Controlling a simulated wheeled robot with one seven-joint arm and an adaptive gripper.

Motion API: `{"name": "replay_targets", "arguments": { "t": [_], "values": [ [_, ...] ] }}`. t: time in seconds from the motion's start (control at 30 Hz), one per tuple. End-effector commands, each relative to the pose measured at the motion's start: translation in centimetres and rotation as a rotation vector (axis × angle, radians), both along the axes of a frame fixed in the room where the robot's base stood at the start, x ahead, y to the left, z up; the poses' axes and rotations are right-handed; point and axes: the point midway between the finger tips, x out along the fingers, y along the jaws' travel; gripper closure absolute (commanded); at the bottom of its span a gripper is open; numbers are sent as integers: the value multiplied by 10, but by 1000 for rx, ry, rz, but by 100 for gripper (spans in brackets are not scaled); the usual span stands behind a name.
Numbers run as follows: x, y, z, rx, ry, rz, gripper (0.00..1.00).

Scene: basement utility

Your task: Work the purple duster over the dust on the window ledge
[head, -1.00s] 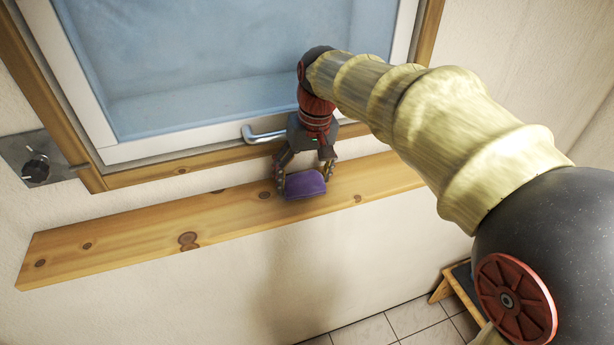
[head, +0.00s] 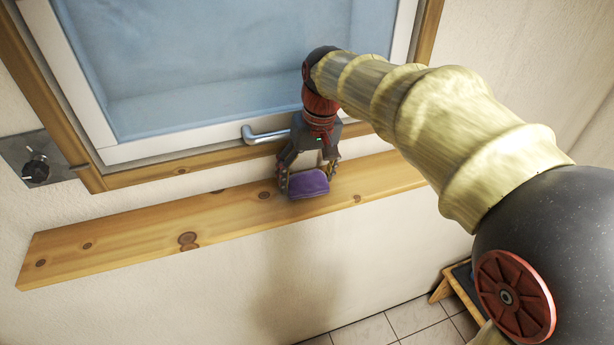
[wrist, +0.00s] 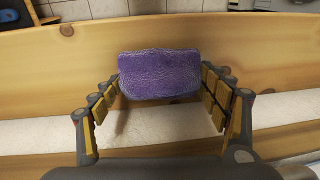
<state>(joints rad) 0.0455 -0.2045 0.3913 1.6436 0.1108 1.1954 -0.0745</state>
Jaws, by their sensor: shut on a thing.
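The purple duster (head: 309,183) is a small fuzzy block at the wooden window ledge (head: 130,235). My gripper (head: 308,180) is shut on it, with one finger at each side. In the wrist view the duster (wrist: 160,75) sits between the padded fingers, over the ledge (wrist: 60,65). I cannot tell whether its underside touches the wood. No dust stands out on the visible part of the ledge; dark round knots show in the wood.
A window with a metal handle (head: 265,135) is close behind my gripper. A grey plate with a black knob (head: 36,170) is on the wall at left. A small wooden stool (head: 450,285) stands on the tiled floor at lower right. The ledge's left part is clear.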

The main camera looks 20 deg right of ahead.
Motion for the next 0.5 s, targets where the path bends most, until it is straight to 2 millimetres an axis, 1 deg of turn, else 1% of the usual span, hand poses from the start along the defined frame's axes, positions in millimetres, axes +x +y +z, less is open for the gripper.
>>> {"name": "replay_targets", "arguments": {
  "t": [0.1, 0.27, 0.37, 0.5],
  "values": [
    [-1, 9, -1, 2, 4, 2, 48],
    [-1, 17, 0, 2, 3, 2, 48],
    [-1, 18, 0, 1, 3, -1, 48],
    [-1, 13, 0, 1, 2, -2, 48]
  ]
}}
